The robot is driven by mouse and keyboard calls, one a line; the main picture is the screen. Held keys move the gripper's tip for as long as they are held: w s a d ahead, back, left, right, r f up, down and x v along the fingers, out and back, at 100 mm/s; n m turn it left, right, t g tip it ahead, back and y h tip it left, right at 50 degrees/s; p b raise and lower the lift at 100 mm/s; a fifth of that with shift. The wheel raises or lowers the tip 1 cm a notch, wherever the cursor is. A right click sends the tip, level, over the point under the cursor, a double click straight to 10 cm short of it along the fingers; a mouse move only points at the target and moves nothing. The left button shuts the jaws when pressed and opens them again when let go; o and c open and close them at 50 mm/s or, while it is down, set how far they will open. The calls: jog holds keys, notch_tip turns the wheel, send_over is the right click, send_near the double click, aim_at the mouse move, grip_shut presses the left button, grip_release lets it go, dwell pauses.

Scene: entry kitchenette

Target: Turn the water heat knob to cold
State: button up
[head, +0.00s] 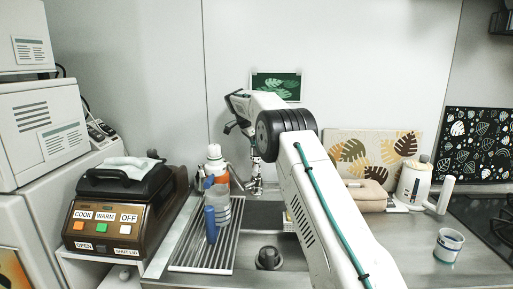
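A chrome faucet (255,181) stands at the back of the sink, below my arm and partly hidden by it. I cannot make out a separate water heat knob; it may be part of the faucet or hidden behind my arm. My gripper (230,128) is small and dark in the head view, above and a little left of the faucet, near the back wall. It looks apart from the faucet, but depth is hard to judge. Its fingers are too small to tell whether they are open or shut.
A brown cooker (110,215) is further left.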

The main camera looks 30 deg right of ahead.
jog(key=shift+w+a+r+m, duration=0.1)
jog(key=shift+w+a+m, duration=0.05)
jog(key=shift+m, duration=0.15)
dwell(0.4)
jog(key=o, duration=1)
jog(key=shift+a, duration=0.1)
jog(key=shift+v, duration=3.75)
jog(key=shift+r, duration=0.15)
